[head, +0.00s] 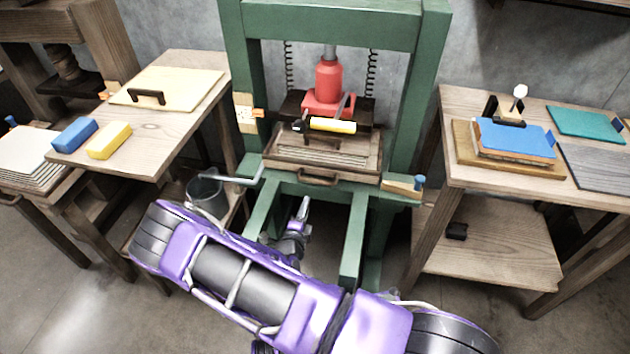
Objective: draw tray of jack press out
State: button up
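The jack press is a green frame (405,110) with a red bottle jack (329,85) in its middle, seen in the head view. Its wooden tray (372,165) sits on the press bed below the jack, with a dark handle (318,179) on its front edge. My purple arm crosses the foreground. The small grey end showing past it, seemingly my gripper (304,207), is below and in front of the handle, apart from it. Whether its fingers are open cannot be made out.
Two green rails (354,245) run forward from the press below the tray. A crank handle (235,180) sticks out left, near a metal bucket (207,195). A wooden block with a blue knob (405,187) is at right. Wooden tables (190,80) (470,100) stand on both sides.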

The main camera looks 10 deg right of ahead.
aim_at(315, 182)
jog(key=b+x, duration=0.1)
jog(key=x, duration=1.3)
jog(key=shift+w+d, duration=0.25)
jog(key=shift+w, duration=0.1)
grip_shut()
dwell(0.6)
